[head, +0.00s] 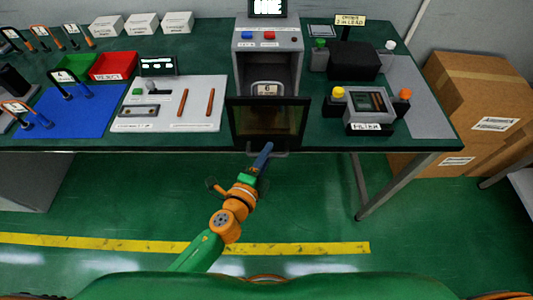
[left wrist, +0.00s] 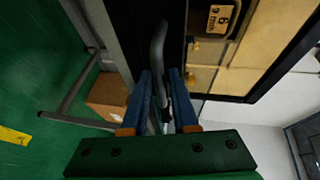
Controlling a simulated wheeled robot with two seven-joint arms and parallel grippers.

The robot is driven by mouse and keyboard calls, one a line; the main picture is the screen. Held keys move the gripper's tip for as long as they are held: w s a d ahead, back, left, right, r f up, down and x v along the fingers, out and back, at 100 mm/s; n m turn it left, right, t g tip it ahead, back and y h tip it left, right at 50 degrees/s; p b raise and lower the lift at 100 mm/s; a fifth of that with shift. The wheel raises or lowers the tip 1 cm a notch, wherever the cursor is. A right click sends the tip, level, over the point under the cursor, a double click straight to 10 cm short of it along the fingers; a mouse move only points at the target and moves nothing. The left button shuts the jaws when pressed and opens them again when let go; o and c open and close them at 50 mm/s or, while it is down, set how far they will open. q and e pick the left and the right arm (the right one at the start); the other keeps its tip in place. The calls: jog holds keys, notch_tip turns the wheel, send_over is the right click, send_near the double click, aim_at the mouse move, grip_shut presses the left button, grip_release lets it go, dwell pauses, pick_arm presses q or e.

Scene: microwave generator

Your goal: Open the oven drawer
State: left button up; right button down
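The oven (head: 267,60) stands at the middle of the table, a grey housing with blue and red buttons. Its dark front panel (head: 267,118) has a window and a grey bar handle (head: 281,153) along its lower edge. My left gripper (head: 263,158) reaches up to this handle. In the left wrist view, the blue fingers of my left gripper (left wrist: 161,85) lie on either side of the handle (left wrist: 158,50), close against it. The gripper looks shut on it. The oven's number tag (left wrist: 221,18) shows there. My right gripper is not in view.
A grey tray (head: 215,95) with rods lies left of the oven. A device with yellow and orange knobs (head: 370,105) stands to the right. Cardboard boxes (head: 470,90) stand beyond the table's right end. The green floor before the table is clear.

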pick_arm(q)
jog(key=shift+s, duration=0.1)
jog(key=v, duration=0.7)
jog(key=s+a+f+n+g+y, duration=0.2)
jog(key=a+f+n, duration=0.1)
jog(key=f, duration=0.5)
jog(key=s+a+f+n+g+y, duration=0.1)
jog(key=s+a+f+n+g, duration=0.25)
jog(key=f, duration=0.45)
jog(key=s+a+f+n+g+y, duration=0.2)
jog(key=a+f+n, duration=0.15)
jog(key=f, duration=0.45)
jog(key=s+a+f+n+g, duration=0.2)
jog(key=s+f+n, duration=0.1)
jog(key=s, duration=0.3)
jog(key=s+a+f+n+g, duration=0.2)
jog(key=s+f+n, duration=0.1)
jog(key=s, duration=0.4)
jog(key=s+a+f+n+g+y, duration=0.1)
jog(key=s+a+f+n+g, duration=0.1)
jog(key=s, duration=0.5)
notch_tip(320, 180, down, 2)
jog(key=shift+f+n, duration=0.25)
jog(key=shift+n, duration=0.35)
